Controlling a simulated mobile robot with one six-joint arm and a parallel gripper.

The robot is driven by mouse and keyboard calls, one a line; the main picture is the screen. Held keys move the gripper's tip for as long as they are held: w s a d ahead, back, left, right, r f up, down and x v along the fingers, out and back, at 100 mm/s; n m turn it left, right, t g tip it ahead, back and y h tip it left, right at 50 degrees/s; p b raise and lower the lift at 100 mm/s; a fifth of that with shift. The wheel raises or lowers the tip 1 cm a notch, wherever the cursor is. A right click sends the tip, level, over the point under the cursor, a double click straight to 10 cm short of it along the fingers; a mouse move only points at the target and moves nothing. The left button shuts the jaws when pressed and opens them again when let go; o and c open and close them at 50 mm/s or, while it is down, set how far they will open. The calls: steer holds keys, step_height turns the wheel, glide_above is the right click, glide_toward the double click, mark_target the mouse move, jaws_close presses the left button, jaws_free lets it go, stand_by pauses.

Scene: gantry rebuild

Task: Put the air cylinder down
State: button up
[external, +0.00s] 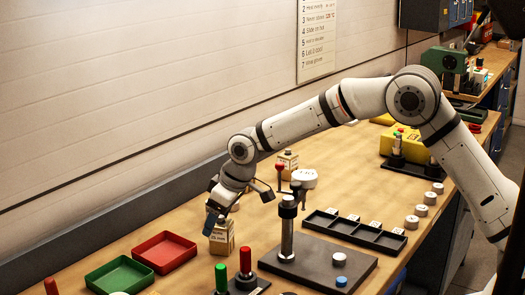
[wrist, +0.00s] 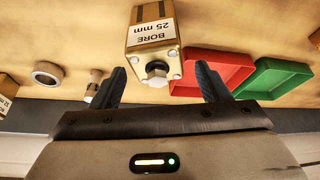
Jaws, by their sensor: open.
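The air cylinder (external: 222,239), a tan block with a white label, stands on the bench at left of centre in the external view. In the wrist view, the air cylinder (wrist: 150,35) shows a label reading "BORE 25 mm" and a hex fitting on its pale end face. My gripper (external: 234,208) is at the cylinder's top, its fingers apart. In the wrist view my gripper (wrist: 160,85) has one finger on each side of the cylinder's fitting, with visible gaps.
A red tray (external: 164,252) and a green tray (external: 119,275) lie left of the cylinder. A dark post (external: 287,230) on a base plate stands to its right, beside a compartment tray (external: 354,231). Another labelled block (external: 288,159) stands behind. Red and green handles stand in front.

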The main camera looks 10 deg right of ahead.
steer(key=shift+r, duration=0.3)
steer(key=b+v, duration=0.1)
steer(key=v, duration=1)
steer(key=shift+d+r, duration=0.25)
steer(key=shift+r, duration=0.05)
steer(key=shift+b, duration=0.55)
